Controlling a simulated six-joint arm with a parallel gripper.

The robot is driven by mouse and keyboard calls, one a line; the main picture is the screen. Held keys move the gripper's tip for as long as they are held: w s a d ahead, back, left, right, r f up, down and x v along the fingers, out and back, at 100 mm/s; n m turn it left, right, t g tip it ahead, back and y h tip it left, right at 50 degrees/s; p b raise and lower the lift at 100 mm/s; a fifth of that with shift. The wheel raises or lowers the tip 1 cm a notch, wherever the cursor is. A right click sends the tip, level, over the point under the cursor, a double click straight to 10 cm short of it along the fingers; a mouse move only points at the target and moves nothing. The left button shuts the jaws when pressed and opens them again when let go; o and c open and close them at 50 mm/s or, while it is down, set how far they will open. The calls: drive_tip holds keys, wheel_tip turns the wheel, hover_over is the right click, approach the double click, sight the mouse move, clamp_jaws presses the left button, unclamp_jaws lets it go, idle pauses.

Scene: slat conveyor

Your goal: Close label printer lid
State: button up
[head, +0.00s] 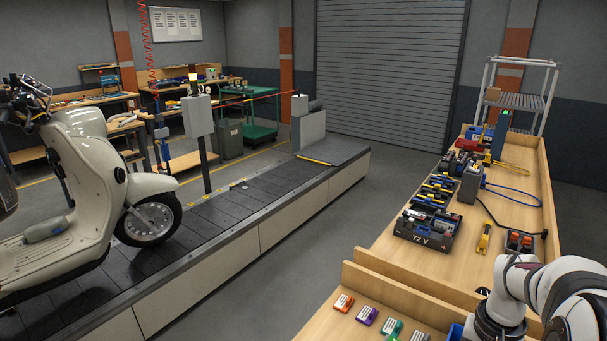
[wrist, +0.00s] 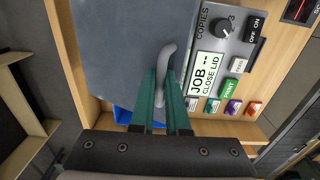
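The label printer shows in the wrist view, with a grey control panel (wrist: 226,48) at the right. Its display (wrist: 205,80) reads "JOB -- CLOSE LID". A large plain blue-grey surface (wrist: 115,45), which looks like the lid, fills the upper left; its tilt is hard to judge. A curved light-grey handle (wrist: 167,52) stands out in front of it. My gripper (wrist: 162,74) has its green fingers on both sides of the handle, close against it, and appears shut on it. In the head view my arm is at the bottom right; the gripper and printer are outside that view.
Several coloured blocks (head: 367,315) lie along the near bench, and a blue bin (head: 456,333) is beside them. A low wooden divider (head: 415,285) separates this bench part from the far part. A black tool crate (head: 425,232) stands beyond. A scooter (head: 90,180) is on the conveyor.

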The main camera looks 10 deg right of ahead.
drive_tip(key=shift+a, duration=0.3)
drive_tip(key=shift+w+a+f, duration=0.35)
drive_tip(key=shift+w+f, duration=0.1)
drive_tip(key=shift+f, duration=0.35)
drive_tip(key=shift+w+a+f, duration=0.35)
drive_tip(key=shift+w+f, duration=0.1)
drive_tip(key=shift+f, duration=0.3)
drive_tip(key=shift+w+a+f, duration=0.15)
drive_tip(key=shift+w+f, duration=0.05)
drive_tip(key=shift+f, duration=0.35)
drive_tip(key=shift+w+a+f, duration=0.15)
drive_tip(key=shift+a+f, duration=0.05)
drive_tip(key=shift+f, duration=0.3)
drive_tip(key=shift+w+a+f, duration=0.15)
drive_tip(key=shift+w+f, duration=0.05)
drive_tip(key=shift+f, duration=0.35)
wheel_tip(320, 180, up, 7)
